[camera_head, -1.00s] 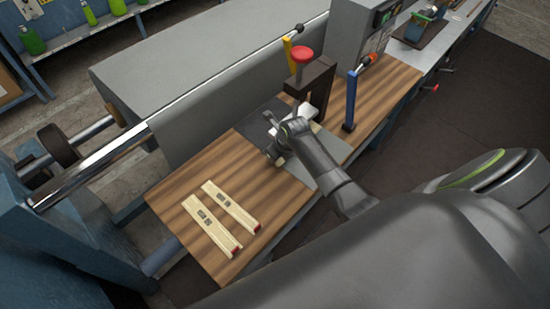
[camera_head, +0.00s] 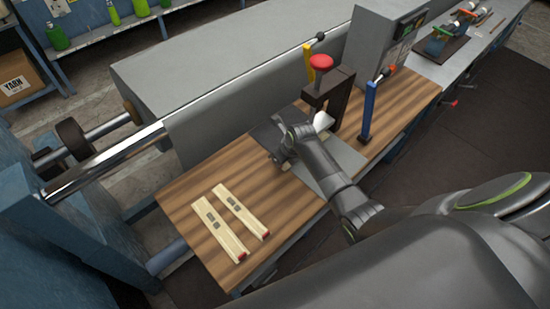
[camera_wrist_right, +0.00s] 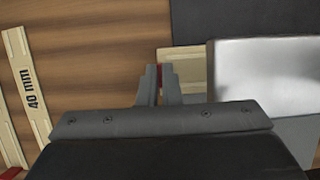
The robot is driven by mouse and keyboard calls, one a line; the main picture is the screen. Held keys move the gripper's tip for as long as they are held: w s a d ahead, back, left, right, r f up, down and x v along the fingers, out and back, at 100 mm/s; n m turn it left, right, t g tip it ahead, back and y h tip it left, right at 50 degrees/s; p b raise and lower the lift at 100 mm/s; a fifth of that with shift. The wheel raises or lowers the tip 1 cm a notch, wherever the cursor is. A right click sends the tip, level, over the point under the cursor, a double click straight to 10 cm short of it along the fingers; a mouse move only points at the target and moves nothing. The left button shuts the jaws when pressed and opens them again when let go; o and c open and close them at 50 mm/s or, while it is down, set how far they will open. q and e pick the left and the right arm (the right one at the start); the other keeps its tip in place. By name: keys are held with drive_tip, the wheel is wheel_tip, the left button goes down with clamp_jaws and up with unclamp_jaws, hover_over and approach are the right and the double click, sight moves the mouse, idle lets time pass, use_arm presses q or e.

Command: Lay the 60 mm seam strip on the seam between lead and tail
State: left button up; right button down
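In the right wrist view, a pale wooden strip (camera_wrist_right: 196,68) with a red end reaches right from my fingertips and disappears behind a shiny metal block; its label is hidden. My right gripper (camera_wrist_right: 159,85) has its fingers close together, with the red end between them. In the head view this gripper (camera_head: 280,148) is at the dark sheet (camera_head: 266,132), left of the press. The dark sheet and a grey sheet (camera_head: 341,160) lie on the wooden table; the seam is hidden by my arm and the press. My left gripper is not in view.
Two more red-ended strips (camera_head: 219,230) (camera_head: 241,211) lie at the table's near left; one reads 40 mm in the wrist view (camera_wrist_right: 30,98). A dark press (camera_head: 333,97) with a red knob, a yellow post (camera_head: 309,62) and a blue post (camera_head: 369,112) stand close to my right gripper.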

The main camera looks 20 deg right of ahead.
drive_tip(key=c, duration=1.5)
unclamp_jaws()
drive_tip(key=shift+c, duration=0.2)
drive_tip(key=shift+r, duration=0.1)
drive_tip(key=b+v, duration=0.1)
drive_tip(key=v, duration=1.6)
drive_tip(key=shift+s+r, duration=0.2)
drive_tip(key=shift+a, duration=0.1)
